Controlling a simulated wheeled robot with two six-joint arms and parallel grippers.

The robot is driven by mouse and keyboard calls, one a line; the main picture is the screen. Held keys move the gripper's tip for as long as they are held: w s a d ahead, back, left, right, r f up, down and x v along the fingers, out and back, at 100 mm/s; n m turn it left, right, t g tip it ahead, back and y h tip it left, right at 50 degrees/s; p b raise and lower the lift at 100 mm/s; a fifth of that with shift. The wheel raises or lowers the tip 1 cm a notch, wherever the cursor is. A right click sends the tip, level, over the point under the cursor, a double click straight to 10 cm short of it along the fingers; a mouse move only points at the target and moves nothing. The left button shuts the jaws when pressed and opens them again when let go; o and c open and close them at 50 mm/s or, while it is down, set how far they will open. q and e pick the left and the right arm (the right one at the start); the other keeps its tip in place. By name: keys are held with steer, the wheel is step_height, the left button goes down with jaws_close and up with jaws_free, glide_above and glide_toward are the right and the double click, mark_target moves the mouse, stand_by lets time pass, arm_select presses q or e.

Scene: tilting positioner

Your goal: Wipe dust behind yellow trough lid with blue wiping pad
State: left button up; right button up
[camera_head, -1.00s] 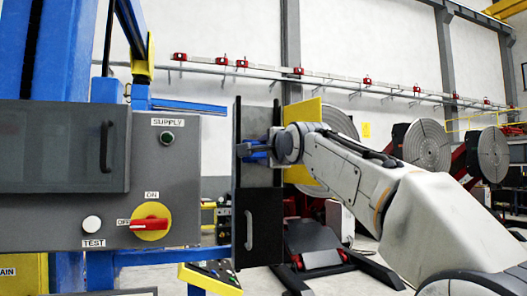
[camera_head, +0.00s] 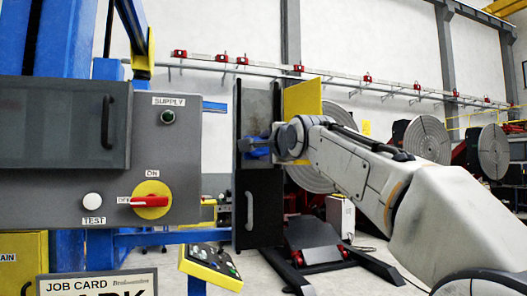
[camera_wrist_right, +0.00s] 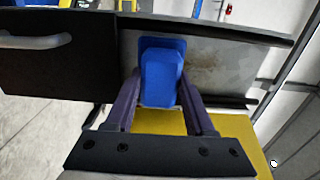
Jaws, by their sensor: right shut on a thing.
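My right gripper (camera_head: 259,148) is shut on the blue wiping pad (camera_head: 251,152). In the right wrist view the pad (camera_wrist_right: 161,75) sits between the fingertips, against or very near the grey inner face of the trough (camera_wrist_right: 222,62). A faint brownish dust patch (camera_wrist_right: 205,73) shows just right of the pad. The trough (camera_head: 257,103) is an upright dark box in the head view. The yellow lid (camera_head: 303,97) stands open on its right side, partly hidden by my right wrist; it also shows below the fingers in the wrist view (camera_wrist_right: 160,123). My left gripper is out of view.
A dark door with a handle (camera_head: 259,215) is below the trough opening. A grey cabinet (camera_head: 60,190) with a red-and-yellow switch (camera_head: 151,200) stands at near left. A yellow-edged button panel (camera_head: 210,265) is low in front. Round-plated positioners (camera_head: 425,138) stand farther back.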

steer(key=shift+b+v, duration=1.2)
steer(key=shift+v, duration=1.25)
steer(key=shift+s, duration=0.1)
steer(key=b+v, duration=0.1)
steer(key=v, duration=0.1)
steer(key=shift+s+d, duration=0.2)
steer(key=shift+s, duration=0.15)
steer(key=shift+r, duration=0.1)
steer(key=p+x, duration=0.3)
steer(key=x, duration=0.4)
steer(key=shift+a, duration=0.25)
steer(key=shift+s, duration=0.1)
steer(key=shift+p+x, duration=0.85)
steer(key=shift+x, duration=0.2)
